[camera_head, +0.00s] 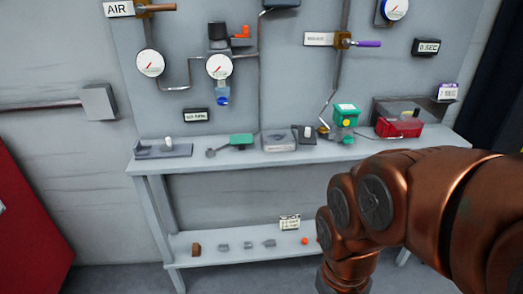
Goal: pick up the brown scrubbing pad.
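A small brown block (196,249), which looks like the brown scrubbing pad, sits at the left end of the lower shelf (225,257) of the grey workbench. It is small in the picture, so its texture cannot be made out. My copper-coloured arm fills the right side of the view and bends down past the right part of the lower shelf. My gripper is not visible; the arm runs out of the bottom edge of the picture. Nothing touches the brown block except the shelf beneath it.
Several small grey parts (247,244), an orange piece (304,240) and a label (290,222) are on the lower shelf, right of the block. The bench top (240,158) above holds a green tool (241,139), a green-topped valve (346,115) and a red box (399,127).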

